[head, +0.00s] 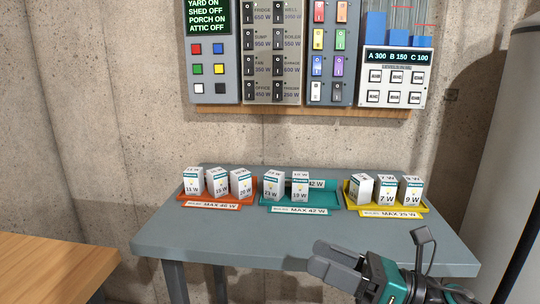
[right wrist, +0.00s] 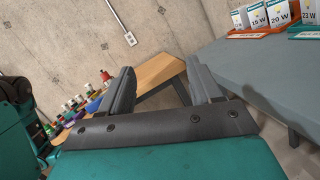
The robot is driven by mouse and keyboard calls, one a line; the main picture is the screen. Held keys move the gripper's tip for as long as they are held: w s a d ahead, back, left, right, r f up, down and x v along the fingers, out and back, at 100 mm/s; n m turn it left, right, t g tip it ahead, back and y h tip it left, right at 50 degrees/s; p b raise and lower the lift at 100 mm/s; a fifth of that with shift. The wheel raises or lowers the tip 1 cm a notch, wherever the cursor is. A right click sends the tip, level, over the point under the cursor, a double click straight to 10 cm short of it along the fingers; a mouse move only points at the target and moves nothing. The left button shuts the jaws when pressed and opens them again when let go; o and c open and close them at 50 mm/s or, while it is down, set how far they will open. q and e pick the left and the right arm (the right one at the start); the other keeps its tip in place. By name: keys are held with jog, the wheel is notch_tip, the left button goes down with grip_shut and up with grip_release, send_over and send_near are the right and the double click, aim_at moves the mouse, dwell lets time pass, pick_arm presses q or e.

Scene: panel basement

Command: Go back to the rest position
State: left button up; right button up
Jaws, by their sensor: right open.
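My right gripper (head: 322,262) is in the lower right of the head view, at the front edge of the grey table (head: 240,235). In the right wrist view its two fingers (right wrist: 160,90) stand apart with nothing between them. My left gripper is not in the head view. On the table, an orange tray (head: 217,207) holds three white boxes, a teal tray (head: 300,211) holds two upright boxes, and a yellow tray (head: 393,214) holds three. The gripper is apart from all the trays and boxes.
A wall panel (head: 310,50) with switches, buttons and displays hangs above the table. A wooden table (head: 50,270) is at the lower left; several small coloured items stand near it in the right wrist view (right wrist: 95,100). A large grey cylinder (head: 505,150) stands at the right. The table's front strip is clear.

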jog(key=s+d+f+m+t+h+p, duration=0.1)
jog(key=d+f+m+t+h, duration=0.4)
jog(key=m, duration=1)
jog(key=d+f+m+t+h+p, duration=0.15)
jog(key=f+m+t+h, duration=0.25)
jog(key=f+m+h, duration=0.75)
jog(key=s+d+f+m+g+p, duration=0.1)
jog(key=s+d+f+m+g, duration=0.1)
jog(key=s+f+m+g, duration=0.4)
jog(key=s+f+m, duration=0.5)
jog(key=s+m, duration=0.1)
jog(key=m, duration=0.4)
jog(key=shift+s+m+h, duration=0.1)
jog(key=shift+m+h, duration=0.15)
